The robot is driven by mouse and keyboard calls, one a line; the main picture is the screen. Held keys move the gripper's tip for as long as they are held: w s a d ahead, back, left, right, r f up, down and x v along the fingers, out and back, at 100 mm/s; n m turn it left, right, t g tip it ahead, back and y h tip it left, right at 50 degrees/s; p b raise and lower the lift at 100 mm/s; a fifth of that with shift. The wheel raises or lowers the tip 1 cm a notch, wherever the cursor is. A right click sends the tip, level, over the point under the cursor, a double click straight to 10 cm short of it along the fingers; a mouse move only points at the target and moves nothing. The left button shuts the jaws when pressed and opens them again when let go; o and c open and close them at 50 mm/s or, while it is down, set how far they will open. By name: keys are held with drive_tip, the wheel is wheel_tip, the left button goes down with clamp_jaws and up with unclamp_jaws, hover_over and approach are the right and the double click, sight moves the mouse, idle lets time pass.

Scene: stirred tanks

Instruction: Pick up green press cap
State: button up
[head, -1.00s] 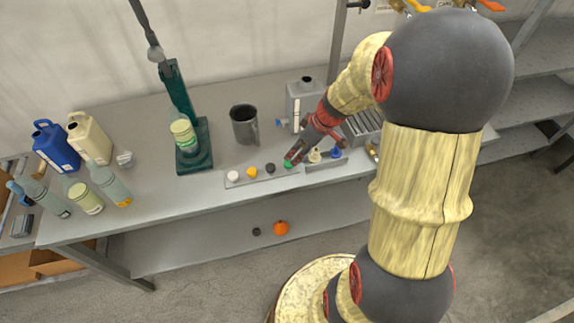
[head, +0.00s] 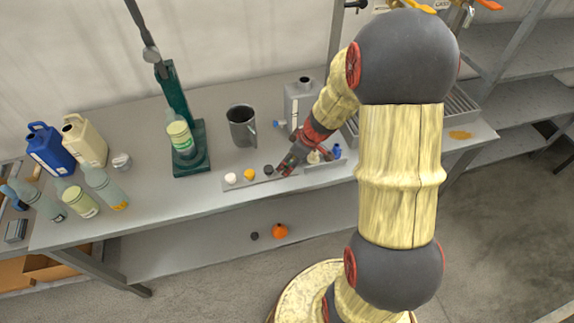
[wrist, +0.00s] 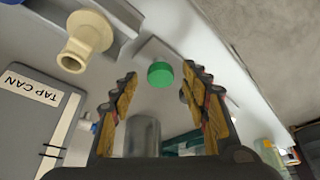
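The green press cap (wrist: 160,74) shows in the wrist view between my fingertips, with space on both sides. It seems to sit at the end of a small grey tray. My gripper (wrist: 159,76) is open, and neither finger visibly touches the cap. In the head view my gripper (head: 284,169) is low over the right end of the cap tray (head: 236,184) and hides the green cap there.
A white cap (head: 231,178), a yellow cap (head: 249,175) and a dark cap (head: 268,170) line the tray to the left. A cream flanged part (wrist: 84,42) and a tap can (wrist: 38,105) are close by. A metal mug (head: 241,125) stands behind.

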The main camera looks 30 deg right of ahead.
drive_tip(key=shift+c, duration=1.3)
drive_tip(key=c, duration=0.4)
